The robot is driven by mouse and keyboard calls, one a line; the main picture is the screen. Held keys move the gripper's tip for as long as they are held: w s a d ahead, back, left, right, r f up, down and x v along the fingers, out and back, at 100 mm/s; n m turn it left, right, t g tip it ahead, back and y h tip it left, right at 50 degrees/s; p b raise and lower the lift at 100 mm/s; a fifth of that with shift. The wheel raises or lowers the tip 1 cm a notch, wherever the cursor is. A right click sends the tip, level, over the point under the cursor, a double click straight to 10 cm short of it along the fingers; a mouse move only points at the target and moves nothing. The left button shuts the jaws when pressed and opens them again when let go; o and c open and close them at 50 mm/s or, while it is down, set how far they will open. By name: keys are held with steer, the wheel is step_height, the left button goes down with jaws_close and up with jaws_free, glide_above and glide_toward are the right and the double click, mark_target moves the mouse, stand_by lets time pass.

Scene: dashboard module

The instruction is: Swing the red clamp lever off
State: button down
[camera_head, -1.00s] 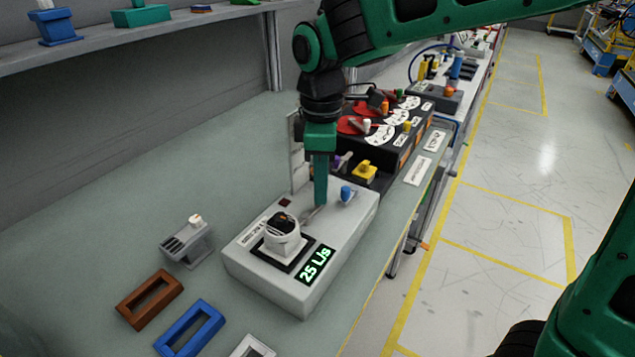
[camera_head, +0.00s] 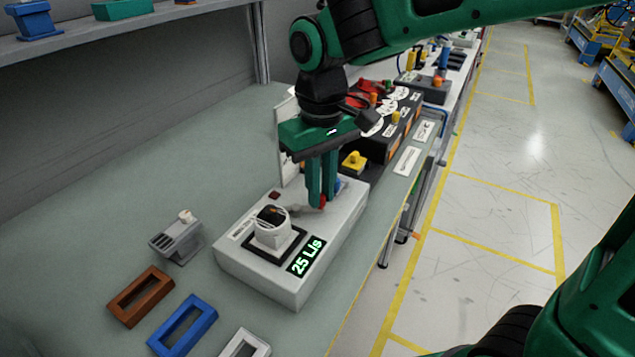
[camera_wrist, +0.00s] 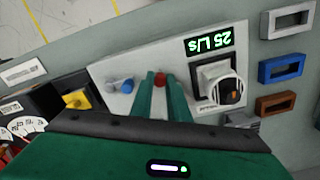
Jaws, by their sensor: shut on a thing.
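The red clamp lever's tip (camera_head: 322,201) shows at my fingertips, above the top of a pale grey box (camera_head: 262,272). In the wrist view the red tip (camera_wrist: 160,79) sits between my two green fingers. My gripper (camera_head: 317,203) points down and is shut on this red end; it also shows in the wrist view (camera_wrist: 161,84). A grey arm runs from near the fingers toward a white round fitting (camera_head: 272,232) on a black square plate. The fingers hide part of the lever. A blue knob (camera_wrist: 126,86) is beside my fingers.
A green display (camera_head: 307,257) on the box reads 25 L/s. A dark panel with a yellow knob (camera_head: 354,161) stands behind. A grey block (camera_head: 177,240), a brown frame (camera_head: 140,297) and a blue frame (camera_head: 184,325) lie at left. The bench beyond them is clear.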

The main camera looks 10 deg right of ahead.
steer(key=m, duration=0.1)
steer(key=s+m, duration=0.1)
steer(key=m, duration=0.1)
steer(key=shift+s+a+m, duration=0.15)
steer(key=shift+a+m, duration=0.05)
steer(key=shift+m, duration=0.1)
steer(key=shift+s+a+m, duration=0.2)
steer(key=shift+m, duration=0.4)
steer(key=shift+s+a+m, duration=0.15)
steer(key=shift+s+m, duration=0.05)
steer(key=shift+m, duration=0.4)
steer(key=c, duration=1.7)
jaws_free()
steer(key=shift+r, duration=0.1)
step_height(320, 180, up, 11)
steer(key=shift+f, duration=0.2)
